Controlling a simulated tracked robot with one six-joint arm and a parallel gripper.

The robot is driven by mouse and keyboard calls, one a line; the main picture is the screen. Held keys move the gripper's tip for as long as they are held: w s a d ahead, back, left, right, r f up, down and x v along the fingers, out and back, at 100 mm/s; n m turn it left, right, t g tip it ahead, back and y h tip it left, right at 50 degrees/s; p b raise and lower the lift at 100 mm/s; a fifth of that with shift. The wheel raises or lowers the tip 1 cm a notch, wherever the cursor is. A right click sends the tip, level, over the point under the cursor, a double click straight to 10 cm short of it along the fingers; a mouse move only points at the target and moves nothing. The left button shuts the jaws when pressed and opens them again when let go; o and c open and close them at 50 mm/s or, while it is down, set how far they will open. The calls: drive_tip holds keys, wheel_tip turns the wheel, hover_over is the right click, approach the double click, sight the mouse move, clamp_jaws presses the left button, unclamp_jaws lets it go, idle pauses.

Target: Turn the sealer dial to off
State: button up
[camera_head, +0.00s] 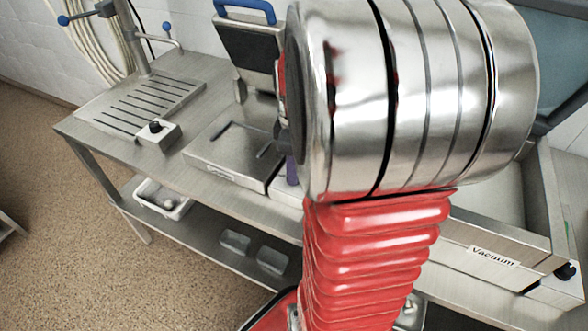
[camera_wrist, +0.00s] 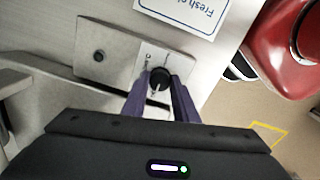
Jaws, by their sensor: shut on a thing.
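The black round dial (camera_wrist: 160,77) sits on a pale label plate with small print in the wrist view; I cannot read its setting. My gripper (camera_wrist: 159,88) has its two purple fingers on either side of the dial, shut on it. In the head view my arm hides the dial and most of the gripper; only a bit of purple finger shows beside the metal bench. A machine with a raised dark lid and blue handle (camera_head: 245,12) stands behind my arm.
A small box with a black knob (camera_head: 156,126) sits left on the steel bench (camera_head: 190,82). A panel marked "Vacuum" (camera_head: 492,256) is at right. A white bin (camera_head: 160,198) and clear tubs are on the lower shelf. A "Fresh" sign (camera_wrist: 188,14) lies beyond the dial.

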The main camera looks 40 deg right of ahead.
drive_tip(key=o, duration=1.1)
drive_tip(key=shift+c, duration=0.2)
drive_tip(key=shift+r, duration=0.1)
wheel_tip(320, 180, up, 14)
drive_tip(key=shift+f, duration=0.2)
